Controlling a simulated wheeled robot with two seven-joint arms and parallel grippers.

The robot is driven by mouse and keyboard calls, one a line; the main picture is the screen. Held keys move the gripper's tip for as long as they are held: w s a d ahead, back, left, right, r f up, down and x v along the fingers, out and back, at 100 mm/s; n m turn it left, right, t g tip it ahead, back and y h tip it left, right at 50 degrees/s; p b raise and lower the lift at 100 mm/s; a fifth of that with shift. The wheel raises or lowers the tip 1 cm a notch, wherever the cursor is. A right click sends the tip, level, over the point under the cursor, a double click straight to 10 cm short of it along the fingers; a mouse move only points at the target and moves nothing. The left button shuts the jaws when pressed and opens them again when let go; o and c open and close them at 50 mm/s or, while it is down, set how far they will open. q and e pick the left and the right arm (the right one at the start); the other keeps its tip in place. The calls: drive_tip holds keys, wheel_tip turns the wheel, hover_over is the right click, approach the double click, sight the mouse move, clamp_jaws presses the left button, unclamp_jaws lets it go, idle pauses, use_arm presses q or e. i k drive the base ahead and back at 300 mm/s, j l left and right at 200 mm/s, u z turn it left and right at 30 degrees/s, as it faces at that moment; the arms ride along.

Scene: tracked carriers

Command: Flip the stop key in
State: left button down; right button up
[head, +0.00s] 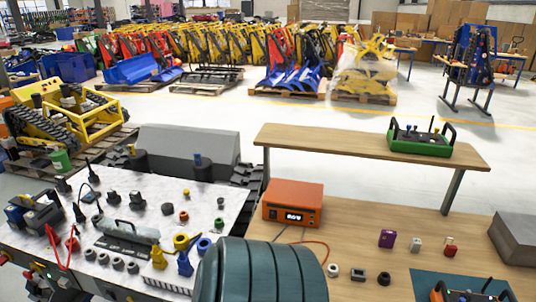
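I cannot make out for certain which thing is the stop key. A small red piece (450,247) stands on the right wooden bench, beside a small pale piece with a reddish base (416,245) and a purple block (387,238). A green remote control (420,146) with levers and black side handles sits on the raised wooden shelf. An orange-and-black control unit (470,295) is partly cut off at the bottom right, on a dark teal mat (428,282). Neither of my grippers shows in the head view.
An orange box with a lit display (293,203) stands on the bench (350,225). A large ribbed teal shape (262,272) blocks the bottom middle. A speckled worktop (205,200) at left holds many small parts. A grey block (515,238) sits at far right.

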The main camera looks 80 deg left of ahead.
sight(28, 275)
drive_tip(key=u, duration=4.4)
